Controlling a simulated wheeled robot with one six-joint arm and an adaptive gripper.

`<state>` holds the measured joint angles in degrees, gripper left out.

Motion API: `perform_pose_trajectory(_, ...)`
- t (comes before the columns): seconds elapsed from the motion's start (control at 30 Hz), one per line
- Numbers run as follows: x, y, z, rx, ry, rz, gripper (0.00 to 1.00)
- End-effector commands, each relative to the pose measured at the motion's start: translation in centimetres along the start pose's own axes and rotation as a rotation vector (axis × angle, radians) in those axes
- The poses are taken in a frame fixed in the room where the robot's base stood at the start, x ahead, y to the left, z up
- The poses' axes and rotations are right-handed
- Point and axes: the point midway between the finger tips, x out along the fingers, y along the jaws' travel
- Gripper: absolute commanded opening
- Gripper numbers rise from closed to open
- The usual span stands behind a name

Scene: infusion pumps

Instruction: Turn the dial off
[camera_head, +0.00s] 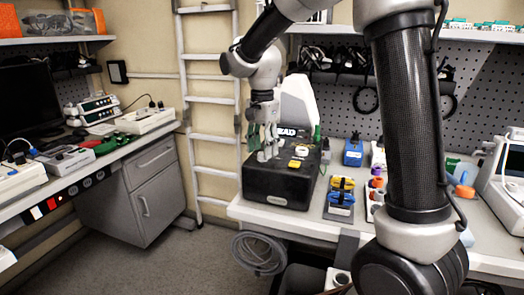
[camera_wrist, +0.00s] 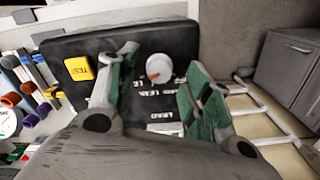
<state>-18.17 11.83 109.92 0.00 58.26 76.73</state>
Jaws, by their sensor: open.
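The dial (camera_wrist: 159,68) is a round white knob with an orange-red mark, on the top face of a black device (camera_head: 278,190). In the wrist view the black device (camera_wrist: 75,45) fills the upper middle, with white lettering near the dial. My gripper (camera_wrist: 163,75) is open, its two green-padded fingers on either side of the dial in the picture; I cannot tell whether they touch it. In the head view my gripper (camera_head: 268,150) points down over the black device, and the dial is hard to make out behind the fingers. A yellow button (camera_wrist: 79,68) sits left of the dial.
The device stands at the left end of a white bench (camera_head: 240,211). To its right are a blue box (camera_head: 353,153), blue and yellow connectors (camera_head: 340,197) and small coloured parts. A ladder (camera_head: 207,85) stands behind to the left. The floor between the benches is clear.

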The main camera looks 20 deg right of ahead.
Motion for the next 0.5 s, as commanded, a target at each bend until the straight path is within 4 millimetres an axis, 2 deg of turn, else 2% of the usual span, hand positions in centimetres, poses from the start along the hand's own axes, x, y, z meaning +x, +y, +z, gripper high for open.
perform_pose_trajectory(0.13, 1.20, 0.04, 0.01, -0.001, 0.000, 0.002, 0.50)
perform_pose_trajectory(0.4, 1.35, 0.02, 0.00, -0.001, 0.000, 0.000, 0.50)
perform_pose_trajectory(0.5, 1.33, 0.02, 0.00, -0.001, 0.000, 0.000, 0.32)
